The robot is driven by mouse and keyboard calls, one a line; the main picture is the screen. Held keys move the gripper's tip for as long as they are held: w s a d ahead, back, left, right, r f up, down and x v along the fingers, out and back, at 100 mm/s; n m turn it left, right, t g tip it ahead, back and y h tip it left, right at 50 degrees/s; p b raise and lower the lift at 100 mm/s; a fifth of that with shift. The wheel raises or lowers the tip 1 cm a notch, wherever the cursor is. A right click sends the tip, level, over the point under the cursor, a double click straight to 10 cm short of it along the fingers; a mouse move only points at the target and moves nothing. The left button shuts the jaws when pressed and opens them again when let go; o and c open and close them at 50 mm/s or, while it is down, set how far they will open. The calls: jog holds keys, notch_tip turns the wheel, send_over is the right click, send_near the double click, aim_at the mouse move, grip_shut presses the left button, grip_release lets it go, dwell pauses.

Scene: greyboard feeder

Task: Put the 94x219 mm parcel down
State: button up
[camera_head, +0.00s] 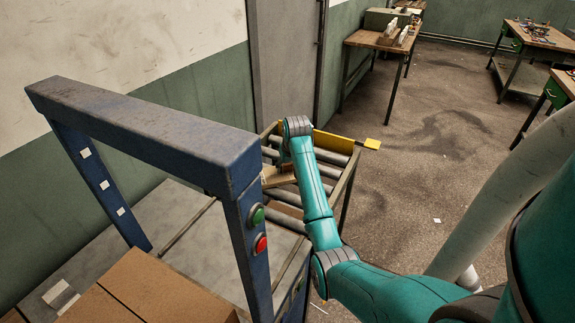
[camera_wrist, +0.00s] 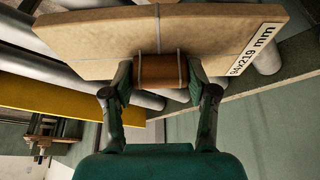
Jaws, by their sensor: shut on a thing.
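The parcel (camera_wrist: 215,45) is a flat tan board piece with a white label reading "94x219 mm" at its right end. My gripper (camera_wrist: 160,72) is shut on a brown block at the middle of the parcel's near edge, with one finger on each side. A thin light band runs over the parcel and block. In the head view a tan part of the parcel (camera_head: 277,178) shows over the roller conveyor, partly hidden by my arm and the blue frame. I cannot tell whether it touches the rollers.
The roller conveyor (camera_head: 284,196) has a yellow bar (camera_head: 335,144) at its far end. A blue frame (camera_head: 246,235) with green and red buttons stands at its near side. Cardboard (camera_head: 150,285) lies at lower left.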

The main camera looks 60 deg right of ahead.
jog(key=shift+f, duration=0.15)
jog(key=o, duration=1.6)
jog(key=shift+o, duration=0.2)
jog(key=v, duration=1.2)
jog(key=shift+d, duration=0.1)
